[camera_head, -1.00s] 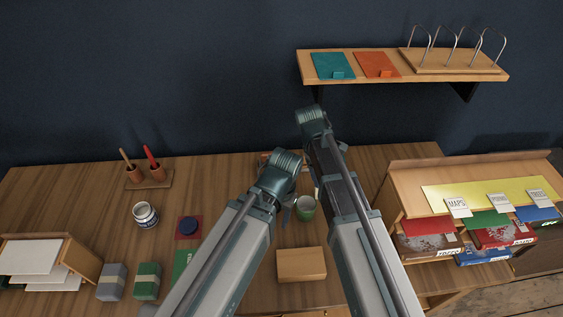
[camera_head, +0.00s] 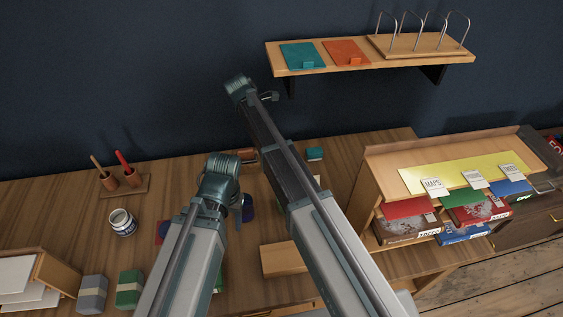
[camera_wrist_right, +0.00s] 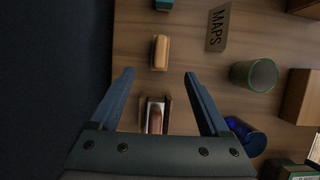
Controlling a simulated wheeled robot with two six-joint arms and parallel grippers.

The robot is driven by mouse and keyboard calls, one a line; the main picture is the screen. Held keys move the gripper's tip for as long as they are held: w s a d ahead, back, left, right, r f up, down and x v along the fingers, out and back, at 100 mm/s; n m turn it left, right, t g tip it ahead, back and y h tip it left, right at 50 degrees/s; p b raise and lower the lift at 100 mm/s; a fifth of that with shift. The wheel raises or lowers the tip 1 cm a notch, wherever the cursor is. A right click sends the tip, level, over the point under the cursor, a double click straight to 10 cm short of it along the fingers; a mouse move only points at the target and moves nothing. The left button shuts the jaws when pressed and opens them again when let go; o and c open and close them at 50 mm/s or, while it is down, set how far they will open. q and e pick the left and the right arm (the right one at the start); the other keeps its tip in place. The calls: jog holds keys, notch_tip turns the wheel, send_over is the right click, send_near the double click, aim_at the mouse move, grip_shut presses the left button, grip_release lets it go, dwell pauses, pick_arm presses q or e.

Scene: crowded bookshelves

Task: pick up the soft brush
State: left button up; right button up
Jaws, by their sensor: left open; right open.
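A small tan oblong with a pale edge, which may be the soft brush (camera_wrist_right: 160,52), lies on the wooden desk in the right wrist view, beyond my fingertips. I cannot tell surely that it is a brush. My right gripper (camera_wrist_right: 158,76) is open and empty, its fingers on either side of a brown holder (camera_wrist_right: 155,117) on the desk below. My left gripper (camera_head: 245,208) is open, small and partly hidden by its wrist in the head view. Two upright handles, one wooden (camera_head: 97,163) and one red (camera_head: 122,158), stand in a holder at left.
A teal block (camera_head: 315,153) sits near the wall. A wall shelf (camera_head: 370,58) overhangs the desk. A labelled rack (camera_head: 385,160) stands right.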

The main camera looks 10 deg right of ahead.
pick_arm(q)
notch_tip(320, 180, down, 4)
jog(key=b, duration=0.3)
jog(key=shift+f, duration=0.25)
pick_arm(e)
jog(key=x, duration=0.4)
jog(key=shift+f, duration=0.4)
pick_arm(q)
jog(key=shift+f+b, duration=0.45)
jog(key=shift+b, duration=0.25)
pick_arm(e)
jog(key=shift+d+f, duration=0.35)
jog(key=shift+f, duration=0.15)
pick_arm(q)
notch_tip(320, 180, down, 5)
jog(key=b, duration=0.4)
jog(key=shift+r+b, duration=0.15)
jog(key=shift+b, duration=0.2)
pick_arm(e)
jog(key=x, duration=0.5)
jog(key=shift+d, duration=0.25)
pick_arm(q)
jog(key=shift+r, duration=0.15)
pick_arm(e)
jog(key=shift+r, duration=0.1)
jog(key=shift+c, duration=0.4)
grip_shut()
